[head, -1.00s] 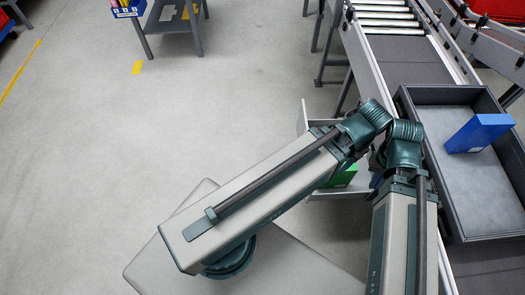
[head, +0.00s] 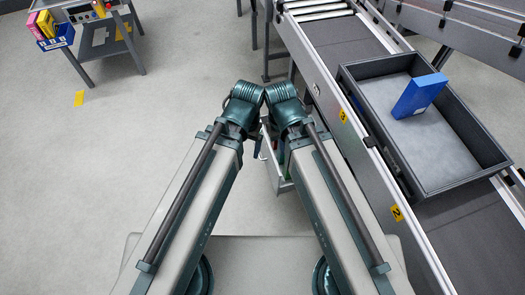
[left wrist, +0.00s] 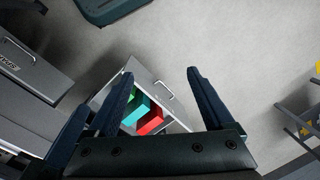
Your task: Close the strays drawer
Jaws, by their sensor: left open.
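An open grey drawer (left wrist: 152,80) shows in the left wrist view, pulled out, with a green box (left wrist: 136,108) and a red box (left wrist: 151,121) inside. Its bar handle (left wrist: 166,90) is on the outer front panel. My left gripper (left wrist: 160,72) is open and empty, its fingers spread to either side of the drawer front in that view; contact cannot be judged. In the head view only a piece of the drawer (head: 285,186) shows between my arms.
A conveyor (head: 348,55) runs along the right, carrying a dark tray (head: 425,185) with a blue box (head: 419,95). A shut drawer front (left wrist: 30,65) with a label and handle is at left in the wrist view. A small table (head: 95,40) stands far left; the floor between is clear.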

